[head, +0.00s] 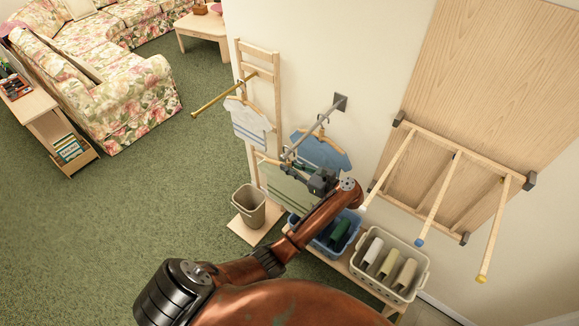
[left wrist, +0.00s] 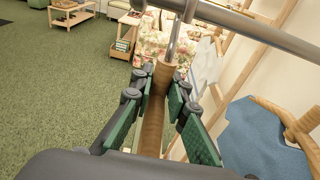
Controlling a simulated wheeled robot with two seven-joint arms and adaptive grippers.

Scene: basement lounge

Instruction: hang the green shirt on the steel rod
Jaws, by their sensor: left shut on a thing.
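The steel rod (head: 318,125) sticks out from a wall bracket; in the left wrist view it crosses the top (left wrist: 262,30). My left gripper (head: 303,171) is just below the rod's free end. In the left wrist view my left gripper (left wrist: 158,98) is shut on a wooden hanger (left wrist: 153,122), whose steel hook (left wrist: 174,40) rises to the rod. I cannot tell whether the hook rests over it. The pale green shirt (head: 288,192) hangs below the gripper, partly hidden by it. My right gripper is not in view.
A blue shirt (head: 322,152) hangs near the wall on the rod's inner part. A white shirt (head: 250,124) hangs by the brass rod (head: 222,96) at left. Below are a blue basket (head: 318,240), a pale basket (head: 405,291), a bin (head: 248,207). A wooden peg rack (head: 455,150) is at right.

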